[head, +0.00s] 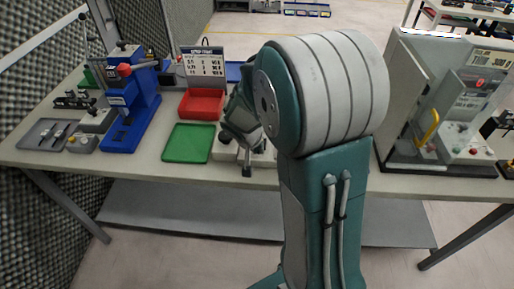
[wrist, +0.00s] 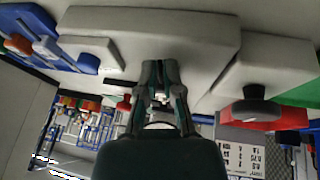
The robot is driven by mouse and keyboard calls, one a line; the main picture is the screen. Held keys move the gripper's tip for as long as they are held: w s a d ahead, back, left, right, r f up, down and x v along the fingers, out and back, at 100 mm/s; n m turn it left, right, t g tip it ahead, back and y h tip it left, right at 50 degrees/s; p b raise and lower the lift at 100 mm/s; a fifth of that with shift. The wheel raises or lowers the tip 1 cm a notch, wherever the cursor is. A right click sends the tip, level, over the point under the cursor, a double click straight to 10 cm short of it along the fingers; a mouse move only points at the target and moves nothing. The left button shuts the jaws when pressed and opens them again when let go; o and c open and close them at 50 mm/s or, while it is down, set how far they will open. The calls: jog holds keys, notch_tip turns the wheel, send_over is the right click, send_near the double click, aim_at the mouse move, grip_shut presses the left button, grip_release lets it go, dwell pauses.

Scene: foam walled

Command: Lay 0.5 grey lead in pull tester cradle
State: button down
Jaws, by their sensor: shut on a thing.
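My gripper (head: 247,165) is low over the front part of the bench, beside the green tray (head: 188,143). In the wrist view its fingers (wrist: 160,98) are close together on a small pale thing, in front of a long light-grey block (wrist: 150,38). The pale thing is too small to make out; I cannot tell for certain that it is the grey lead. A second grey block (wrist: 262,72) with a dark knob (wrist: 255,108) is to the right there. I cannot pick out the tester's cradle. A grey cabinet (head: 404,95) with a yellow handle (head: 428,130) stands at the right.
A red tray (head: 202,104) stands behind the green one, before a printed card stand (head: 203,65). My arm hides the bench middle. Some tabletop (head: 165,165) is bare near the front edge.

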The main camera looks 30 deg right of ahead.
jog(key=shift+f, duration=0.3)
jog(key=c, duration=0.7)
grip_release()
jog(key=v, duration=1.2)
jog(key=shift+w, duration=0.1)
